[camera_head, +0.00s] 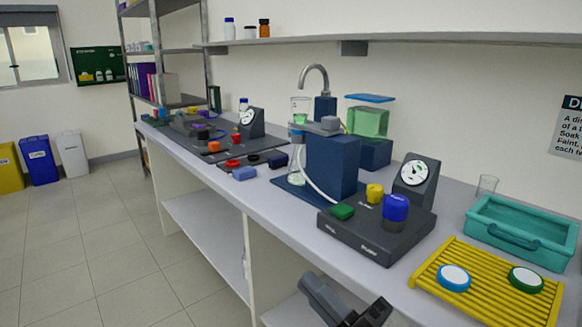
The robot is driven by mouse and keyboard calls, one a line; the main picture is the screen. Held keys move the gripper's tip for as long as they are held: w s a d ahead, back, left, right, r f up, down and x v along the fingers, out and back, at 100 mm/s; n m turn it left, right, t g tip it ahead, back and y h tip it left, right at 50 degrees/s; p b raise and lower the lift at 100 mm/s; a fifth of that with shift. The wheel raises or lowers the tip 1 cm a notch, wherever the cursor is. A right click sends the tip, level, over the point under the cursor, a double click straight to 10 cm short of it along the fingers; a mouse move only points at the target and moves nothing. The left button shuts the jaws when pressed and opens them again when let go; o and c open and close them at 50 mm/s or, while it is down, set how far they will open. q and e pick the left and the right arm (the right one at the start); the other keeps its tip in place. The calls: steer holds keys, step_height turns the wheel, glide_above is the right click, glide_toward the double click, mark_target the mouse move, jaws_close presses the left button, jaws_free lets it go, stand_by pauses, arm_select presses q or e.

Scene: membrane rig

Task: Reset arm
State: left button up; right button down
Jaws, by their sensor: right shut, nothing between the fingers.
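My right gripper (372,312) shows at the bottom edge, in front of the bench and below its top. It is shut and empty, and part of it is cut off by the frame. It touches nothing that I can see. My left gripper is not in view. The rig on the bench (258,212) has a dark pump box (362,238) with a green button, a yellow knob and a blue knob. A dial gauge (415,172) stands behind the box.
A yellow rack (438,262) with a blue-rimmed disc (454,278) and a green-rimmed disc (525,279) lies at the front right. A blue filter stand (332,165) rises mid-bench.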

steer(key=d+f+m+h, duration=0.3)
steer(key=f+m+h, duration=0.1)
steer(key=f+m, duration=0.3)
steer(key=d+f+m+h, duration=0.3)
steer(key=f+m+h, duration=0.2)
steer(key=f+m, duration=0.1)
steer(key=s+d+f+m+g+h, duration=0.2)
steer(key=s+f+m, duration=0.3)
steer(key=f, duration=0.2)
steer(key=s+d+f+m+g+h, duration=0.2)
steer(key=s+f+m, duration=0.3)
steer(key=f, duration=0.3)
steer(key=shift+s+d+f+g, duration=0.3)
steer(key=shift+s+d+g, duration=0.05)
steer(key=shift+g, duration=0.25)
